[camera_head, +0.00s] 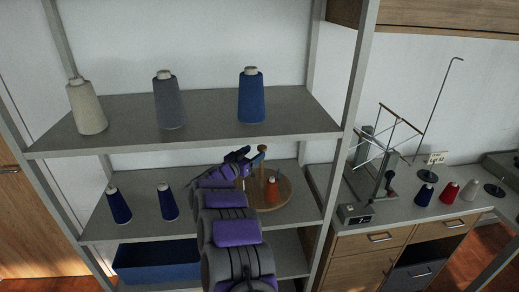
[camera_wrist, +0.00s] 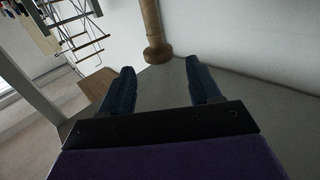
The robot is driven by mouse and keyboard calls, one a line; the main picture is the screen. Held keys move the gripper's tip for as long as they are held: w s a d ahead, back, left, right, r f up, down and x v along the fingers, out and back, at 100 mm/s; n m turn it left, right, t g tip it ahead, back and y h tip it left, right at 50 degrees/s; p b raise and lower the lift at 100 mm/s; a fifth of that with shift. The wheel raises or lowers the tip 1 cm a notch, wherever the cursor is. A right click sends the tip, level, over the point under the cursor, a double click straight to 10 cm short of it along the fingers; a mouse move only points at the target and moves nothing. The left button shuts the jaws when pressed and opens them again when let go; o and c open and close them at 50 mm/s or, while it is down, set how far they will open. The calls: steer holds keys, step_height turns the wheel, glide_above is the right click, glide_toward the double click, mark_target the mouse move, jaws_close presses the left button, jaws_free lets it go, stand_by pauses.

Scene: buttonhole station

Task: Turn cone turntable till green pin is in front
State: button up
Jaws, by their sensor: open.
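The cone turntable (camera_head: 284,188) is a round wooden disc on the middle shelf, right of centre in the head view. A small orange-red cone (camera_head: 271,190) stands on its right-hand part, and a wooden post with a round top (camera_head: 262,163) rises beside it. My gripper (camera_head: 256,156) is at the disc's back left, and my arm hides the disc's left part. In the wrist view my gripper (camera_wrist: 160,86) is open, its dark blue fingers apart with nothing between them. A wooden post (camera_wrist: 153,28) stands beyond the fingertips. I cannot make out a green pin.
Two dark blue cones (camera_head: 143,203) stand left on the middle shelf. The upper shelf (camera_head: 210,115) above my gripper holds cream, grey and blue cones. A shelf upright (camera_head: 345,110) stands right of the turntable. A blue bin (camera_head: 155,262) is below.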

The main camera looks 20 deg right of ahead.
mark_target(259, 147)
steer(key=x, duration=0.5)
steer(key=shift+s+d+f, duration=0.2)
steer(key=shift+d, duration=0.15)
steer(key=shift+w+r, duration=0.15)
steer(key=shift+w, duration=0.05)
steer(key=shift+w+a+r, duration=0.15)
steer(key=shift+w+a, duration=0.15)
steer(key=shift+a, duration=0.1)
steer(key=shift+d, duration=0.85)
steer(key=shift+c, duration=0.5)
steer(key=shift+d, duration=0.15)
steer(key=c, duration=0.3)
steer(key=shift+a, duration=0.45)
steer(key=c, duration=0.5)
jaws_close()
